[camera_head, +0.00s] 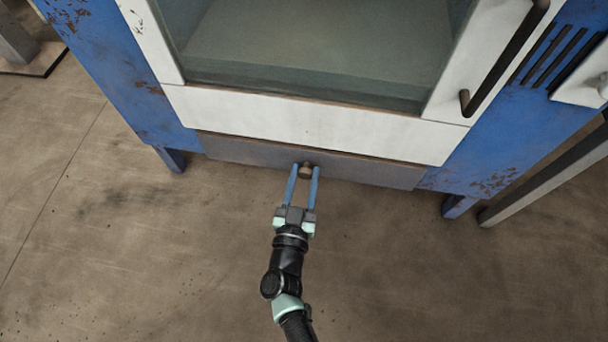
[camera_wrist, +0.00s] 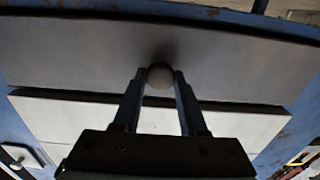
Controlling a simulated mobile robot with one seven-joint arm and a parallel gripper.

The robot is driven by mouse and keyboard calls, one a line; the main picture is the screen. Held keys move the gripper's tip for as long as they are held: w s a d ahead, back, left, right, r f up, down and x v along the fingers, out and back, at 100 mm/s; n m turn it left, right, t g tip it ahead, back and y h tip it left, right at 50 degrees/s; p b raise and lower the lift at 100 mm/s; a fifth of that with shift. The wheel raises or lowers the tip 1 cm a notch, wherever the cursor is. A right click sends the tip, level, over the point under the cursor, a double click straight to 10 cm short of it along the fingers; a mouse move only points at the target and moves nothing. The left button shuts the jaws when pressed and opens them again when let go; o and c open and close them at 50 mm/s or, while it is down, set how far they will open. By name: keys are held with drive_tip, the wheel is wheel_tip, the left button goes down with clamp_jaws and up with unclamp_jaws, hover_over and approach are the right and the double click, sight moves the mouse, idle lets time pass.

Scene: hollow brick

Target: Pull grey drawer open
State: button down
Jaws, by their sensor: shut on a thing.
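The grey drawer (camera_head: 235,152) is the low front panel at the bottom of a blue cabinet, below a white panel. It also shows in the wrist view (camera_wrist: 80,60) as a wide grey face. A round brownish knob (camera_head: 306,170) sits at the middle of the drawer front, and it shows between the fingertips in the wrist view (camera_wrist: 159,76). My gripper (camera_head: 304,171) has its two blue fingers on either side of the knob, shut on it. In the head view I cannot tell whether the drawer front stands out from the cabinet.
The blue cabinet (camera_head: 100,70) has a glass door (camera_head: 310,60) with a dark bar handle (camera_head: 505,60) above the drawer. Its short blue legs (camera_head: 171,160) stand on the brown floor (camera_head: 140,260). The floor in front is clear. A grey slanted bar (camera_head: 545,180) is at the right.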

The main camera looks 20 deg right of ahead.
idle(0.4)
drive_tip(key=shift+s+a+p, duration=0.35)
drive_tip(key=shift+s+p, duration=0.1)
drive_tip(key=p+v, duration=0.6)
drive_tip(key=v, duration=1.6)
drive_tip(key=shift+f, duration=0.1)
drive_tip(key=shift+c, duration=2.3)
unclamp_jaws()
drive_tip(key=shift+w, duration=0.1)
drive_tip(key=p+v, duration=0.1)
drive_tip(key=v, duration=1.2)
